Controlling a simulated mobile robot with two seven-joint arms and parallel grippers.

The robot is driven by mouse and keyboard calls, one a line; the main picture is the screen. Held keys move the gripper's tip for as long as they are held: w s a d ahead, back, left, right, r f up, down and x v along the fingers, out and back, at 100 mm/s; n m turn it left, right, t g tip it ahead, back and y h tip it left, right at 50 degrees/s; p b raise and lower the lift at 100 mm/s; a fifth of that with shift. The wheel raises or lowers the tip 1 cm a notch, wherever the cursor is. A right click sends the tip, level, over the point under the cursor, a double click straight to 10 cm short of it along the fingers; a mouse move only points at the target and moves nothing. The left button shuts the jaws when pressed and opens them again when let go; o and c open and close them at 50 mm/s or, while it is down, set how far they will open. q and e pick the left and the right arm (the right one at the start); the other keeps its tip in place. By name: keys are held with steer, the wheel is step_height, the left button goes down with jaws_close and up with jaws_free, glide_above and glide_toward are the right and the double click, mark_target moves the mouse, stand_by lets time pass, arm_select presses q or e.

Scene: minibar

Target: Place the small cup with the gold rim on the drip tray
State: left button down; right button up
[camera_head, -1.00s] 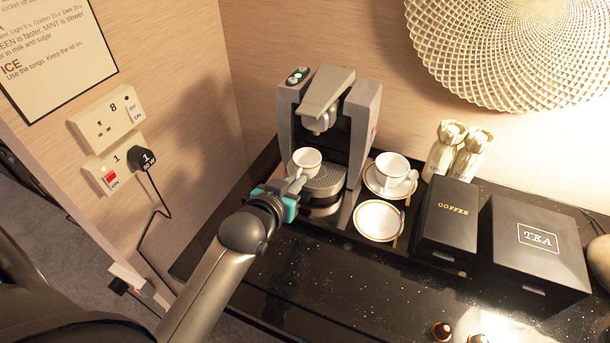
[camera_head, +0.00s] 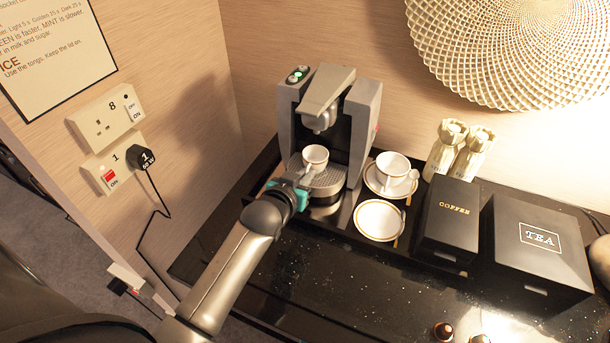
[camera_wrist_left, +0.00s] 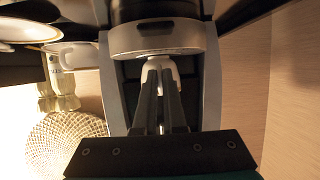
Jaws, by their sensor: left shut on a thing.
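The small white cup with the gold rim (camera_head: 315,154) is upright at the drip tray, in front of the coffee machine's column and below its spout. My left gripper (camera_head: 306,178) is shut on its handle side, reaching in from the front left. The silver drip tray (camera_head: 331,181) shows below and right of the cup; I cannot tell if the cup touches it. In the left wrist view my left gripper's dark fingers (camera_wrist_left: 162,92) close on a small white part of the cup (camera_wrist_left: 159,66); most of the cup is hidden. My right gripper is not in view.
The coffee machine (camera_head: 362,120) has side pillars close around the cup. To its right are a larger cup (camera_head: 391,166) on a saucer, an empty saucer (camera_head: 379,221), a COFFEE box (camera_head: 447,222) and a TEA box (camera_head: 536,255). The front counter is mostly clear.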

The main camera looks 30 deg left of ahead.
arm_select(q)
steer(key=c, duration=1)
jaws_free()
steer(key=a+p+v, duration=0.1)
steer(key=v, duration=1.1)
steer(key=shift+d, duration=0.45)
